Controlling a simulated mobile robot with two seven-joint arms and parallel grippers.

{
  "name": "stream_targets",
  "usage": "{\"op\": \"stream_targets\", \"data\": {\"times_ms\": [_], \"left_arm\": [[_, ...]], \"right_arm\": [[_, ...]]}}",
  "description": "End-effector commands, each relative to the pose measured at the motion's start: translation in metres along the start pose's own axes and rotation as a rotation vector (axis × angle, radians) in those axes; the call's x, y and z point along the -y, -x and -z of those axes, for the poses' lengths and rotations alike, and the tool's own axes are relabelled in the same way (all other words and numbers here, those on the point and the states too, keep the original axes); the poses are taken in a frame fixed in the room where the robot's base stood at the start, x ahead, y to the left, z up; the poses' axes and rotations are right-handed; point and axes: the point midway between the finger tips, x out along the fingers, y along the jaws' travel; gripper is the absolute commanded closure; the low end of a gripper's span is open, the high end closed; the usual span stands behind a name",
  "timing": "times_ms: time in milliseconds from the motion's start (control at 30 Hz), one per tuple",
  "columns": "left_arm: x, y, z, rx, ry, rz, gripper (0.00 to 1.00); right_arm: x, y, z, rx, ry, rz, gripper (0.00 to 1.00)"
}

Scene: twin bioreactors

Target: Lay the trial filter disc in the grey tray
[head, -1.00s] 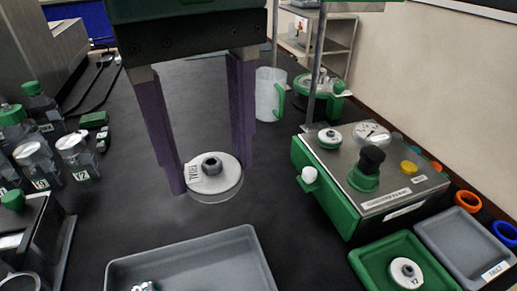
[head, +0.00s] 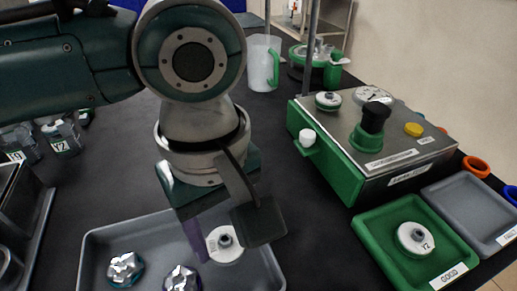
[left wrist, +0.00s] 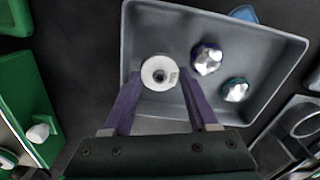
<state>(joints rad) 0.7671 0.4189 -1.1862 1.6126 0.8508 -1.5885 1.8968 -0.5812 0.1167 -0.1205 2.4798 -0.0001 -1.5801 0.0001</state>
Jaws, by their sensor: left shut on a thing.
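The trial filter disc (head: 226,246) is white and round with a dark centre hub and a small label. It also shows in the left wrist view (left wrist: 153,66). My left gripper (left wrist: 160,80) has its two purple fingers on either side of the disc and is shut on it. The disc is over the right part of the front grey tray (head: 150,243), inside its outline in both views. I cannot tell whether it touches the tray floor. In the head view my wrist and hand hide part of the tray and one finger. My right gripper is not in view.
Two foil-topped pieces (head: 125,268) (head: 182,280) lie in the left part of the front tray. A green tray (head: 375,235) holding a white disc marked Y2 (head: 414,237) and another grey tray (head: 462,207) are at right. A green and steel console (head: 350,130) stands behind them.

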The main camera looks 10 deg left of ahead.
Motion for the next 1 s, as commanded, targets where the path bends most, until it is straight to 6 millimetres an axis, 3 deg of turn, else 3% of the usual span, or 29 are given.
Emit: {"op": "stream_targets", "data": {"times_ms": [100,467,500,600,867,1000], "left_arm": [[0.000,-0.015,0.000,0.000,0.000,0.000,0.93],[0.000,-0.017,-0.001,0.001,-0.001,0.000,0.93],[0.000,-0.018,-0.001,0.001,-0.001,0.000,0.40],[0.000,-0.018,0.000,0.001,-0.001,0.000,0.29],[0.000,-0.017,0.000,0.000,-0.001,-0.001,0.29],[-0.001,-0.002,0.000,0.000,-0.001,-0.003,0.29]], "right_arm": [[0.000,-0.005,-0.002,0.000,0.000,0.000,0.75],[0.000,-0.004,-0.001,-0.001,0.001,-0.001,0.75],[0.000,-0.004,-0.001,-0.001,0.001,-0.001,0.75],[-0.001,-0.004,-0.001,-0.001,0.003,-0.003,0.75],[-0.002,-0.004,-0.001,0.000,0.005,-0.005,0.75],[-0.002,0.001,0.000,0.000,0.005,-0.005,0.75]]}}
